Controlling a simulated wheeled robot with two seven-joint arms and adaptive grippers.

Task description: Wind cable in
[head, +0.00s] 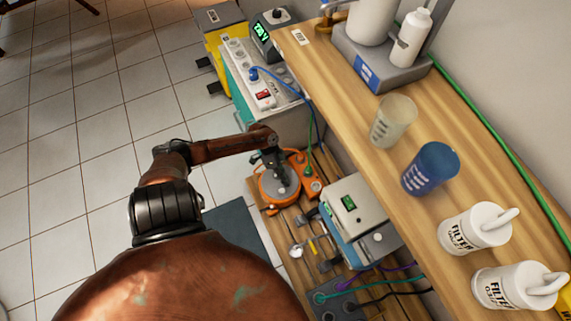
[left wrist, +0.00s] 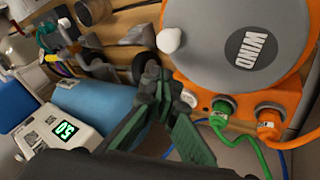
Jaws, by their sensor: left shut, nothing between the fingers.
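The cable reel is orange with a grey disc marked WIND (left wrist: 238,35) and a white knob (left wrist: 169,40) near the disc's edge. In the head view the orange reel (head: 270,197) sits on a wooden shelf, partly covered by my left gripper (head: 283,178). In the left wrist view my left gripper (left wrist: 168,88) is shut and empty, just beside the reel's rim and apart from the knob. A green plug (left wrist: 222,109) and an orange plug (left wrist: 268,118) stick out of the reel's orange housing, with a green cable and a blue cable nearby. My right gripper is not in view.
A grey and blue device (head: 350,207) with a green display stands right of the reel. A power strip box (head: 262,88) stands behind it. Small tools (head: 312,245) lie on the shelf in front. A wooden counter (head: 345,75) overhangs at the right. The tiled floor at left is clear.

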